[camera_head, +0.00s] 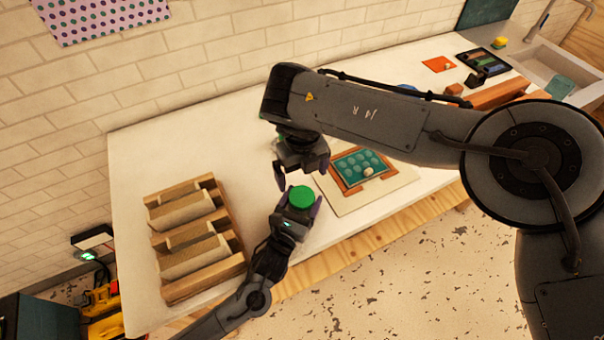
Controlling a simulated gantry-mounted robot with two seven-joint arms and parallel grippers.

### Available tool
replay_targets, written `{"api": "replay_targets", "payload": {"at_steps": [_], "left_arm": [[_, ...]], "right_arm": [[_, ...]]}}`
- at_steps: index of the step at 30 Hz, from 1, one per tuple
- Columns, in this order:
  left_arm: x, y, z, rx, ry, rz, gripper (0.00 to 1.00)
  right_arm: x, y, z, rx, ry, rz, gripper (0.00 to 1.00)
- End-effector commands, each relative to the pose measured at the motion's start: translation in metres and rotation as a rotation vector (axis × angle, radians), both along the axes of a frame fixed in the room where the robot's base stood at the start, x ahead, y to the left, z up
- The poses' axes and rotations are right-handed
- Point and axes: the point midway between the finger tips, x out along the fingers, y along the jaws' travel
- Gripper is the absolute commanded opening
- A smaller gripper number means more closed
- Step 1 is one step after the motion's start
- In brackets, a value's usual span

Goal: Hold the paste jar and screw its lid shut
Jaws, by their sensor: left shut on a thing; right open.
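The green lid (301,196) is seen from above and sits at my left gripper. My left gripper (298,206) is shut around the jar under the lid, near the front edge of the table. The jar body is mostly hidden by the lid and the fingers. I cannot tell how tightly the lid sits. My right gripper (300,181) is open and points down, just above and behind the green lid. Its fingers appear apart from the lid.
A wooden rack (196,240) with several slots stands at the left of the white table (140,150). A teal tray with round wells (358,166) lies on a pale board right of the grippers. A sink (545,75) is at the far right.

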Motion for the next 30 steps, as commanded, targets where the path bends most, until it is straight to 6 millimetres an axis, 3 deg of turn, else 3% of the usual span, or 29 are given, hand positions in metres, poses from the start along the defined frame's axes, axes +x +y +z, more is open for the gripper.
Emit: {"api": "replay_targets", "payload": {"at_steps": [3, 4, 8, 20, 30], "left_arm": [[0.0, 0.0, 0.0, 0.0, 0.0, 0.0, 0.0], [0.0, 0.0, 0.0, 0.0, 0.0, 0.0, 0.79], [0.0, 0.0, 0.0, 0.0, 0.0, 0.0, 0.99], [-0.008, 0.004, 0.0, 0.0, 0.0, 0.0, 1.0], [-0.058, 0.025, 0.0, 0.0, 0.002, 0.0, 1.0]], "right_arm": [[0.0, 0.0, 0.0, 0.0, 0.0, 0.0, 1.0], [0.0, 0.0, 0.0, 0.0, 0.0, 0.0, 1.0], [0.0, 0.0, 0.0, 0.0, 0.0, 0.0, 1.0], [0.0, 0.0, 0.001, 0.0, 0.0, 0.0, 1.0], [0.0, 0.0, 0.008, 0.0, 0.0, 0.0, 1.0]]}}
